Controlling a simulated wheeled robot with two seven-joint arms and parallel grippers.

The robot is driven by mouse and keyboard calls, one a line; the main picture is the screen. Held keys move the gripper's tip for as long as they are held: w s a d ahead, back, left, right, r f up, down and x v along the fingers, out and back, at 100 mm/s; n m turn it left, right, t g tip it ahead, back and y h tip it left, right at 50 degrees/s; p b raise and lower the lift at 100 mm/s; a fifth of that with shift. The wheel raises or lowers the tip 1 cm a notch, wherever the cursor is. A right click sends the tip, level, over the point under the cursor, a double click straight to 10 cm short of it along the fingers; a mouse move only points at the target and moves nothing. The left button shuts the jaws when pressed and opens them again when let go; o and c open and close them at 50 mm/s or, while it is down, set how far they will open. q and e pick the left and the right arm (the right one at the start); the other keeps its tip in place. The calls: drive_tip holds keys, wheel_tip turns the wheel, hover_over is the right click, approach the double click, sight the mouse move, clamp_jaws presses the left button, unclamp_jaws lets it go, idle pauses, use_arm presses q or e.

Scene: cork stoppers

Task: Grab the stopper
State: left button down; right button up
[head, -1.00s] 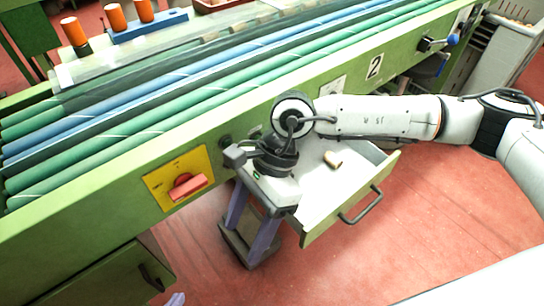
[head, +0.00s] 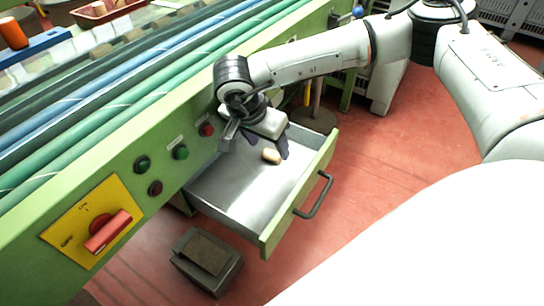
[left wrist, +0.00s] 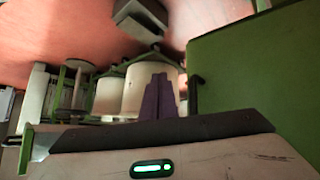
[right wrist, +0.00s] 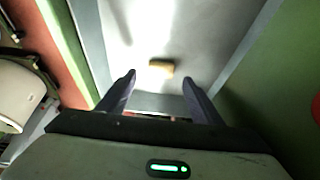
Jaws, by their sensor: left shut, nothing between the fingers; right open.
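The stopper (head: 271,156) is a small tan cork piece lying on the floor of the open drawer (head: 268,238). In the right wrist view the stopper (right wrist: 161,67) lies just beyond the fingertips, lined up with the gap between them. My right gripper (right wrist: 160,79) is open and empty, pointing down into the drawer. In the head view the right gripper (head: 281,147) is right beside the stopper; I cannot tell its exact height above it. My left gripper (left wrist: 159,96) is shut and empty in the left wrist view, away from the drawer.
The green machine panel with buttons and a red switch (head: 108,232) stands to the left. A grey pedal box (head: 206,262) sits on the red floor below.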

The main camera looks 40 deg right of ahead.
sight(271, 155)
drive_tip(key=x, duration=0.4)
drive_tip(key=shift+a+f+b, duration=0.15)
drive_tip(key=shift+f+b, duration=0.15)
drive_tip(key=shift+b, duration=0.05)
drive_tip(key=c, duration=1.1)
